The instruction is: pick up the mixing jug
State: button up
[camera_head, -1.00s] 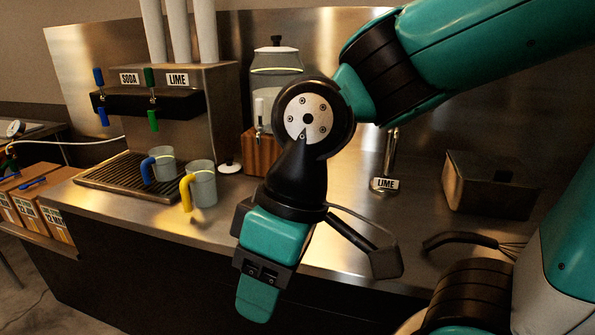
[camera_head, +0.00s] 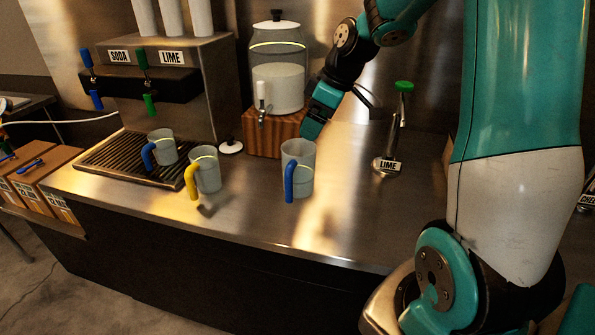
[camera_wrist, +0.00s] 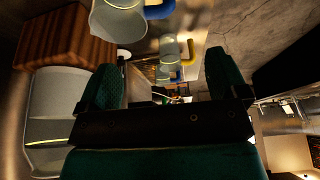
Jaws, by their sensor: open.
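Three grey jugs stand upright on the steel counter side; which one is the mixing jug I cannot tell. The nearest, with a blue handle (camera_head: 303,164), stands right of the middle; it also shows at the top of the wrist view (camera_wrist: 117,22). Another jug, with a yellow handle (camera_head: 208,170), stands to its left, and shows in the wrist view (camera_wrist: 169,50). The third, also blue-handled (camera_head: 164,146), is on the drip tray. My gripper (camera_head: 313,127) is open and empty, tilted down beside the rim of the nearest jug. Its two fingers show apart in the wrist view (camera_wrist: 165,78).
A clear dispenser (camera_head: 278,85) on a wooden base (camera_head: 262,136) stands behind the jugs. A green-topped LIME post (camera_head: 396,130) is at the right. The SODA and LIME tap machine (camera_head: 150,85) stands behind the drip tray (camera_head: 110,160). The counter's front strip (camera_head: 260,225) is clear.

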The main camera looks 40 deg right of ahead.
jog(key=p, duration=0.2)
send_near(290, 163)
jog(key=x, duration=0.4)
jog(key=shift+s+a+f, duration=0.1)
jog(key=shift+s+f, duration=0.2)
jog(key=shift+s, duration=0.05)
jog(key=shift+w+p+x, duration=0.2)
jog(key=shift+p+x, duration=0.3)
jog(key=shift+x, duration=0.85)
jog(key=shift+w+p+x, duration=0.15)
jog(key=shift+p+x, duration=0.35)
jog(key=shift+x, duration=0.85)
jog(key=shift+r, duration=0.15)
jog(key=shift+c, duration=0.2)
jog(key=c, duration=1.4)
jog(key=shift+c, duration=0.5)
jog(key=shift+r, duration=0.2)
